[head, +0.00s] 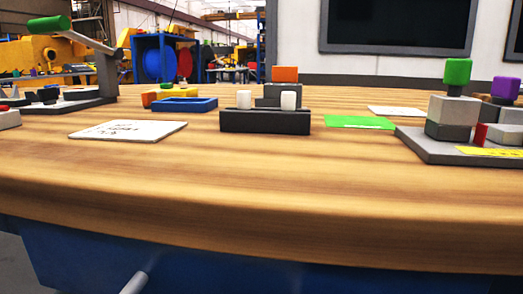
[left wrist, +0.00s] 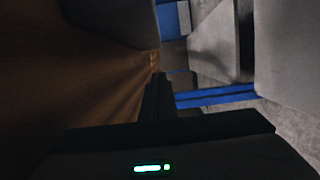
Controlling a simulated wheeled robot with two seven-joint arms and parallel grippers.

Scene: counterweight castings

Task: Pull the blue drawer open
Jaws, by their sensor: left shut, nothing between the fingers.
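A blue front (head: 230,274), which looks like the blue drawer or the cabinet holding it, shows under the table's front edge in the head view. The bottom of the picture cuts it off, so I cannot tell how far the drawer is out. A light grey bar (head: 134,284), possibly its handle, sticks out at the lower left. My left gripper (left wrist: 156,82) shows only in the dark left wrist view, shut and empty. Wood fills the left of that view, and blue strips (left wrist: 215,97) lie to its right. I cannot tell whether they belong to the drawer. My right gripper is not in view.
The wooden tabletop (head: 250,190) has a wide clear front. On it stand a dark block holder (head: 265,122), a blue tray (head: 184,104), a white sheet (head: 128,131), a green sheet (head: 358,122) and a grey fixture (head: 430,148) with stacked blocks. A lever device (head: 105,72) stands back left.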

